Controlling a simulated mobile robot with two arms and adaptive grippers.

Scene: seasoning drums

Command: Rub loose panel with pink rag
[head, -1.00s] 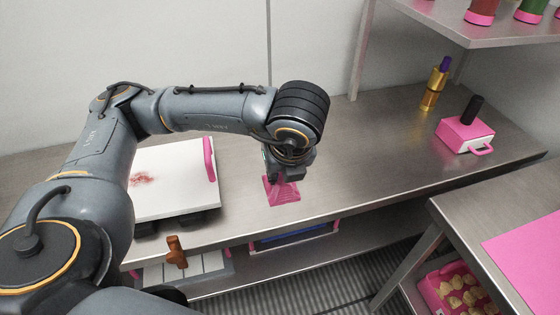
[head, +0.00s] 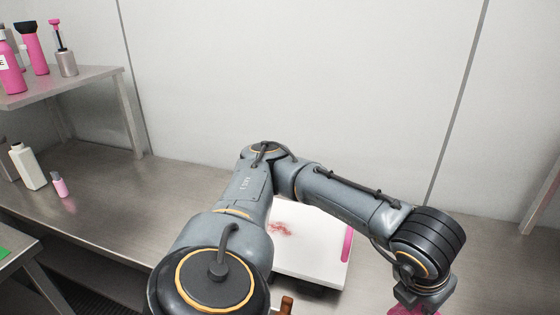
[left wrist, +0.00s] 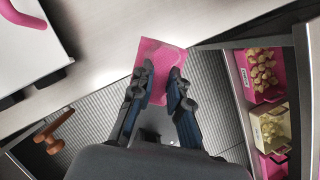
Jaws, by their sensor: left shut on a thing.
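The white panel (head: 310,255) lies on the steel counter in the lower middle of the head view. It has a pink handle (head: 347,243) on its right side and a red smear (head: 281,229) on top. My left gripper (head: 424,301) is right of it and nearer, apart from it. The gripper is shut on the pink rag (head: 418,311), which is mostly cut off by the frame. In the left wrist view the rag (left wrist: 165,57) hangs between the fingers (left wrist: 166,80), beyond the counter's front edge. The panel's corner (left wrist: 25,50) shows there at upper left. My right gripper is not in view.
A shelf (head: 75,83) with pink bottles stands at left; a white bottle (head: 28,166) and small pink one (head: 59,184) stand below. A brown handle (left wrist: 55,130) is under the counter. Bins of pale food (left wrist: 262,72) are at right.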

